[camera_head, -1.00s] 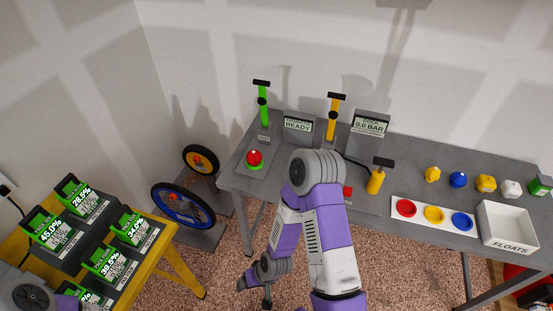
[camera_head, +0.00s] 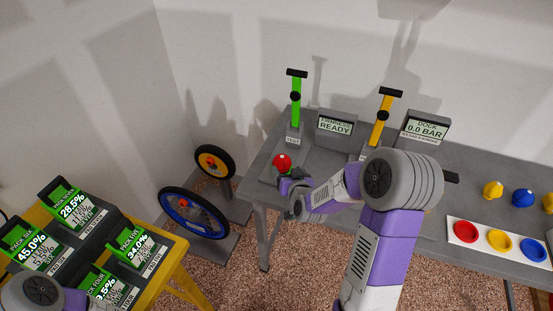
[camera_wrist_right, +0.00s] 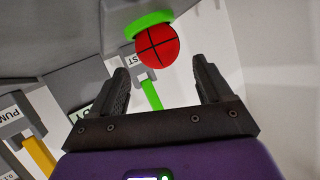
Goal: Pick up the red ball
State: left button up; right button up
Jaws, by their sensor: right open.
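The red ball (camera_head: 282,161) rests on a green ring near the left end of the grey table in the head view. In the right wrist view the red ball (camera_wrist_right: 158,47) shows dark seam lines, with the green ring (camera_wrist_right: 148,24) behind it. My right gripper (camera_head: 289,177) is just in front of the ball in the head view, partly covering its stand. In the right wrist view its two fingers (camera_wrist_right: 163,80) are apart, with the ball beyond the tips and roughly between them. Nothing is held. My left gripper is not in view; only part of that arm shows at bottom left.
A green-handled pump (camera_head: 295,112) stands close behind the ball, beside a READY display (camera_head: 335,126). Colored dishes (camera_head: 499,240) lie at right. Wheels (camera_head: 193,212) stand left of the table.

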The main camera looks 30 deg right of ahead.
aim_at(285, 166)
jog(key=shift+b+x, duration=0.6)
jog(key=shift+x, duration=2.5)
jog(key=shift+s+d+f, duration=0.1)
jog(key=shift+s+f, duration=0.05)
jog(key=shift+f, duration=0.05)
jog(key=shift+c, duration=0.4)
jog(key=c, duration=0.8)
